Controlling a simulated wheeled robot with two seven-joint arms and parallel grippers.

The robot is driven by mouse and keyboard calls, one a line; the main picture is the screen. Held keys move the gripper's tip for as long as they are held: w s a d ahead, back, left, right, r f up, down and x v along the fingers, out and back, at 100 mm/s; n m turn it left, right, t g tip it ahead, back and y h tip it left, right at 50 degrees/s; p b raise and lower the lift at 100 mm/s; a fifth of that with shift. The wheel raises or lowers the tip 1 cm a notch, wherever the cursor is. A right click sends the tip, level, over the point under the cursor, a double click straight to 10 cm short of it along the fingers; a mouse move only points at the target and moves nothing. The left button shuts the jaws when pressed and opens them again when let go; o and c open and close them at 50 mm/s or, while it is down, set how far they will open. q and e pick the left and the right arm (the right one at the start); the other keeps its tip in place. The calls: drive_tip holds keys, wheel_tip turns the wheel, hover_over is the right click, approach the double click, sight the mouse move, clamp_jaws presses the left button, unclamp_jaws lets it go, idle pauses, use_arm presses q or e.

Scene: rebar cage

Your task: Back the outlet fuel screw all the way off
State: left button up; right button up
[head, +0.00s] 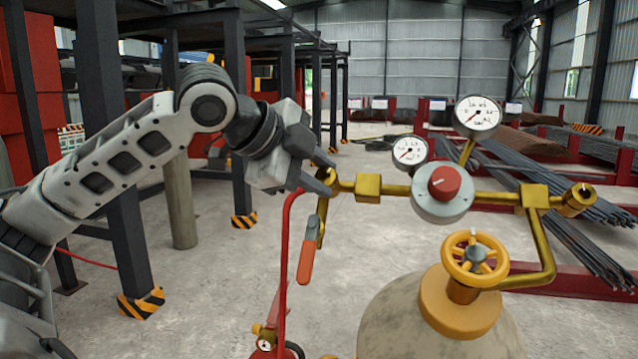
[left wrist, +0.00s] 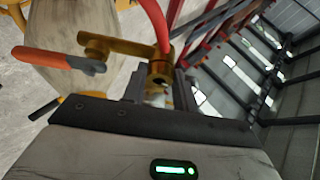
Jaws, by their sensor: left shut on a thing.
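The brass outlet fitting (head: 331,178), which I take for the outlet fuel screw, is at the left end of the brass pipework in the head view. My left gripper (head: 323,175) reaches it from the left, its fingers shut around it. In the left wrist view the brass fitting (left wrist: 160,70) sits between the fingertips (left wrist: 158,88), which partly hide it. A red hose (head: 285,240) runs from this end down to the floor. An orange-handled lever (head: 306,248) hangs just below the fitting. My right gripper is in neither view.
A regulator with a red knob (head: 444,183) and two gauges (head: 477,115) sits right of the fitting. Below is a tank (head: 440,335) with a yellow handwheel (head: 475,258). Dark steel posts (head: 110,150) stand behind my left arm. Rebar bundles lie at right.

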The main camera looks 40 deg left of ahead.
use_arm(q)
drive_tip(key=n+t+b, duration=0.1)
drive_tip(key=n, duration=0.1)
drive_tip(key=shift+f+n+y, duration=0.15)
drive_tip(key=shift+n+y, duration=0.15)
drive_tip(key=shift+s+n+t+y+b, duration=0.1)
drive_tip(key=shift+n+t+y+b, duration=0.2)
drive_tip(key=shift+n+t+b, duration=0.65)
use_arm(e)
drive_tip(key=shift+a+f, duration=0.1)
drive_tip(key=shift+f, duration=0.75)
use_arm(q)
drive_tip(key=shift+n+g, duration=0.35)
drive_tip(key=shift+n, duration=0.1)
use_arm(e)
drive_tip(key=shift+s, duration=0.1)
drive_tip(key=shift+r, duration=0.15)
use_arm(q)
drive_tip(key=o, duration=0.9)
drive_tip(key=shift+o, duration=0.3)
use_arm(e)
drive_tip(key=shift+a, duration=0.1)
use_arm(q)
drive_tip(key=shift+s, duration=0.1)
